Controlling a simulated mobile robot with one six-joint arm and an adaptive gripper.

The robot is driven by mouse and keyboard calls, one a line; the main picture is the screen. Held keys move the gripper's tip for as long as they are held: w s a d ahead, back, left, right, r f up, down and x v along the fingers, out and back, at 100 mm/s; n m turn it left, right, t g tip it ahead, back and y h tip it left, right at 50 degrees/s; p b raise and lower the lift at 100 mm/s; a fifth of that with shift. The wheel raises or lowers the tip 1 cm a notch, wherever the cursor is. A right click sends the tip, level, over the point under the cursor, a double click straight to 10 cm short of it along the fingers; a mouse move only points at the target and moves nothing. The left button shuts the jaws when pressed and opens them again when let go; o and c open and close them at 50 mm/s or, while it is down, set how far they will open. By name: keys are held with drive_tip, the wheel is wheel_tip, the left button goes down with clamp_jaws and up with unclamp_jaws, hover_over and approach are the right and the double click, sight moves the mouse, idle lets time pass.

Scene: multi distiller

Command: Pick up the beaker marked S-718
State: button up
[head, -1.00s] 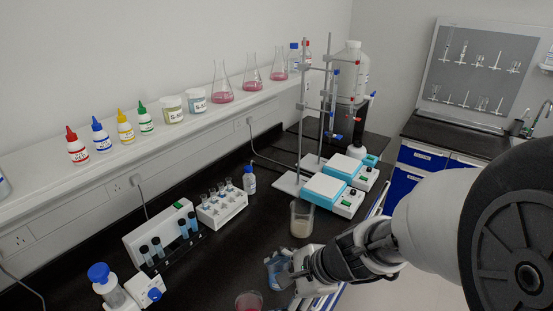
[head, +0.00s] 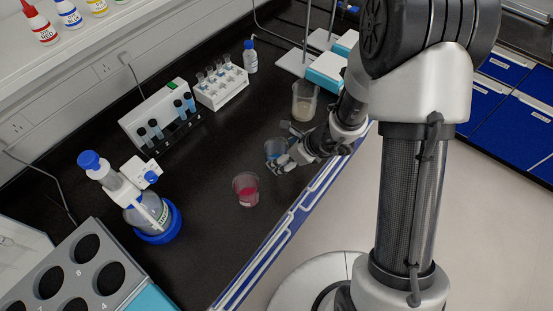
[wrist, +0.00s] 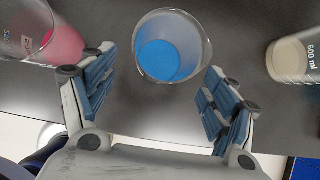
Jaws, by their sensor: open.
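A glass beaker with blue liquid (head: 274,149) stands on the black bench; in the wrist view the blue beaker (wrist: 172,50) is ahead of and between my fingers. My gripper (head: 285,150) is open and close beside it, with no clear contact; its open fingers also show in the wrist view (wrist: 158,84). A beaker with pink liquid (head: 246,190) stands nearer; the pink beaker (wrist: 45,38) is at left in the wrist view, its marking unreadable. A beaker with cream-coloured contents (head: 304,103) stands beyond my gripper. I cannot read S-718 on any beaker.
A flask in a blue ring (head: 155,222) stands left of the pink beaker. A tube rack (head: 220,88) and a unit with blue-capped tubes (head: 165,115) are behind. A grey block with round holes (head: 75,270) is near left. The bench's front edge (head: 290,230) is close.

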drive_tip(key=b+x, duration=0.1)
drive_tip(key=x, duration=0.5)
drive_tip(key=shift+w+a+f+b, duration=0.15)
drive_tip(key=shift+w+f+b, duration=0.05)
drive_tip(key=shift+w+b, duration=0.1)
drive_tip(key=shift+c, duration=0.5)
drive_tip(key=c, duration=1.1)
